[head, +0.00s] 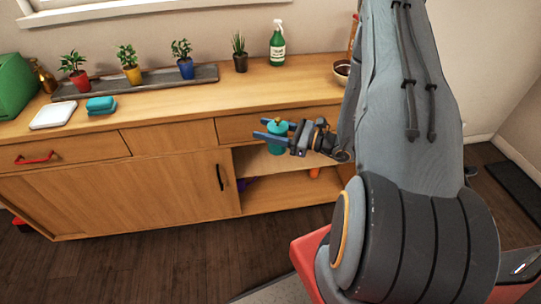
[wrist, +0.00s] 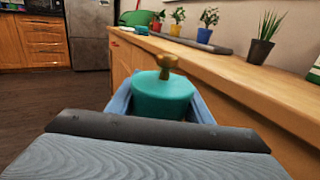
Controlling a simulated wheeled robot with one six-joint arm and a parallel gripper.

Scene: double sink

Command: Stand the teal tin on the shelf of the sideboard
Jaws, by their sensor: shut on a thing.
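The teal tin (head: 277,138) has a rounded lid with a brass knob and is upright. My gripper (head: 274,133) is shut on it, with one blue finger on each side. In the wrist view the tin (wrist: 163,98) sits between the fingers, below the level of the counter top. In the head view it is in front of the sideboard (head: 170,187), at the height of the drawer and the top of the open bay. The shelf (head: 285,195) of the sideboard shows below and right of the tin. My arm hides the right end of the bay.
An orange thing (head: 314,173) and a purple thing (head: 246,183) are in the open bay. A sliding door (head: 130,195) with a black handle covers the left side. Potted plants, a spray bottle (head: 278,45), teal cloths (head: 101,105) and a white dish (head: 53,116) stand on top.

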